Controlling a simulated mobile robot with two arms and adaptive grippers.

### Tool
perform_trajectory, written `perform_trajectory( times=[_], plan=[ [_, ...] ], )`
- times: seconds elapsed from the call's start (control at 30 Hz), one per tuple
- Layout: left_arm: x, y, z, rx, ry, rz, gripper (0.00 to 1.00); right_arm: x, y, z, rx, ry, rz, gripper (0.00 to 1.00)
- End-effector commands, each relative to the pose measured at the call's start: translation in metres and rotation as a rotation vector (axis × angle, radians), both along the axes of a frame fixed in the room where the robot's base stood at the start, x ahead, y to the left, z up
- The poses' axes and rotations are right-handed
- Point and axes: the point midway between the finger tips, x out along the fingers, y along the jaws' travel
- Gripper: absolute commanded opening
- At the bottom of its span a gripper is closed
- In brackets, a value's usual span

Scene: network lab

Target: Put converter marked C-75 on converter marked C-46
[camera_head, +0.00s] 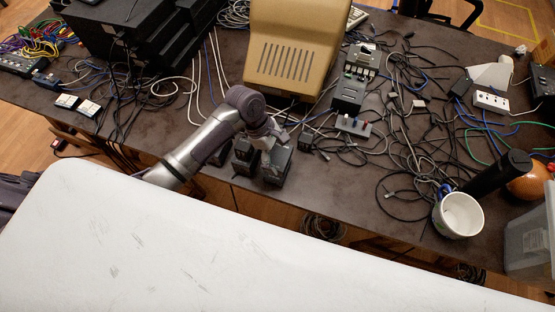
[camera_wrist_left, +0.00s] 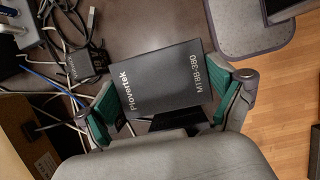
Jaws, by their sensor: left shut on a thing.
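My left gripper (camera_head: 270,134) reaches down over a group of small dark boxes near the table's front edge. In the left wrist view its green-padded fingers (camera_wrist_left: 168,100) are on both sides of a dark box (camera_wrist_left: 158,78) printed "Plovertek" and "M TBB-380", and are shut on it. In the head view a dark box (camera_head: 277,168) shows under the gripper, with another dark box (camera_head: 244,156) just left of it. No C-75 or C-46 mark can be read, so I cannot tell which converter is which. Whether the held box touches another is unclear. My right gripper is not in view.
The dark table (camera_head: 330,205) has some bare surface right of the boxes. A beige case (camera_head: 298,45) stands behind the gripper. A white mug (camera_head: 459,216) stands near the front right edge.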

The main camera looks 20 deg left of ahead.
Motion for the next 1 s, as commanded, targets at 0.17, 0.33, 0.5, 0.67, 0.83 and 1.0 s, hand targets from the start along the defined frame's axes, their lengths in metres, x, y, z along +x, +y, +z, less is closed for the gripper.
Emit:
perform_trajectory(
  times=[0.17, 0.33, 0.5, 0.67, 0.83, 1.0],
  plan=[
    [0.000, 0.002, -0.019, 0.000, 0.004, 0.001, 0.47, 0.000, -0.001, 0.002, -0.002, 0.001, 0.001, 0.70],
    [0.001, 0.002, -0.039, 0.000, 0.000, 0.001, 0.47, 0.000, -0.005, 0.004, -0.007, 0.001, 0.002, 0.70],
    [0.001, 0.002, -0.041, -0.001, -0.002, 0.001, 0.47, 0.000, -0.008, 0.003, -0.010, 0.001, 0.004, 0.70],
    [0.001, 0.001, -0.042, -0.001, -0.001, 0.001, 0.47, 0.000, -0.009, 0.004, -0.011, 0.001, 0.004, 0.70],
    [0.000, 0.002, -0.044, 0.000, 0.000, 0.001, 1.00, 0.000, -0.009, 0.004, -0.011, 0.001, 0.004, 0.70],
    [0.000, 0.002, -0.044, 0.000, 0.000, 0.001, 1.00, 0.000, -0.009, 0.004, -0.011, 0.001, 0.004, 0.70]
  ],
)
